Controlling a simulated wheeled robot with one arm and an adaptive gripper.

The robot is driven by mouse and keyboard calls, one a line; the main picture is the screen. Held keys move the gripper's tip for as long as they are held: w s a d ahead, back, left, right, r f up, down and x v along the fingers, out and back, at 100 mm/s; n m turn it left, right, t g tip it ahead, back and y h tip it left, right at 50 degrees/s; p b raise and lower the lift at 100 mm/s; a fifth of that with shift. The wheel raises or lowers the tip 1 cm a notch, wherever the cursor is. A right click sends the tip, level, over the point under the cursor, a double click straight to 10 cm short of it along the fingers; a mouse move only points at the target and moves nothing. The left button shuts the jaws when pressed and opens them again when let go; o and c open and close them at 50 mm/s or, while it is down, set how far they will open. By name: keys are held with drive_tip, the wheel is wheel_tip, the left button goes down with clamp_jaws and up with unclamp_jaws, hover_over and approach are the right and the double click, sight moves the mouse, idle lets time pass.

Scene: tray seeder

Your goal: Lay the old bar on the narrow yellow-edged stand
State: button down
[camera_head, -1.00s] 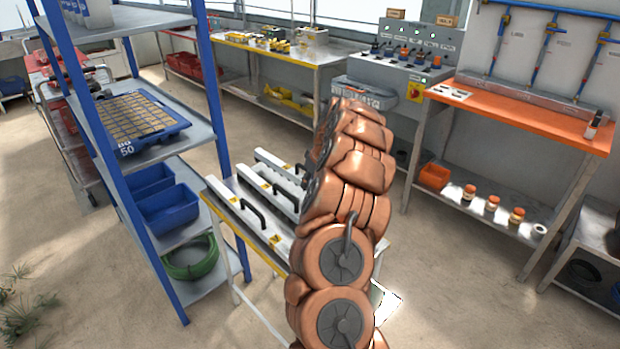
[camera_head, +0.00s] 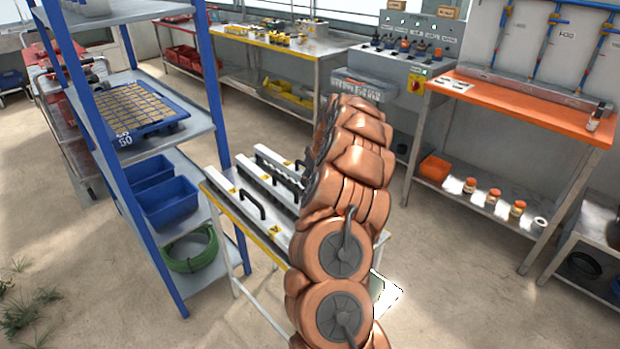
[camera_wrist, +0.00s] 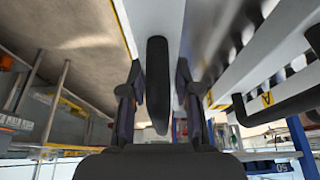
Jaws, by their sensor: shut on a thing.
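The narrow yellow-edged stand (camera_head: 277,245) is in the middle of the head view, partly behind my arm. White bars with black handles lie on it, including a front bar (camera_head: 231,195) and one behind it (camera_head: 262,179). In the wrist view my gripper (camera_wrist: 160,98) is shut on the black handle of a white bar, the old bar (camera_wrist: 186,20). This bar lies along the stand's yellow edge (camera_wrist: 123,28). Another handled bar (camera_wrist: 245,106) is to its right. I cannot tell whether the bar touches the stand.
A blue-posted shelf (camera_head: 217,90) stands close left of the stand, with a blue seed tray (camera_head: 160,126) and blue bins (camera_head: 168,204). An orange bench (camera_head: 520,112) and grey control panel (camera_head: 402,75) are behind. The floor at lower right is clear.

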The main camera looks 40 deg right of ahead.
drive_tip(key=shift+f, duration=0.15)
drive_tip(key=c, duration=0.8)
unclamp_jaws()
drive_tip(key=shift+o, duration=0.2)
drive_tip(key=v, duration=1.2)
drive_tip(key=shift+a, duration=0.1)
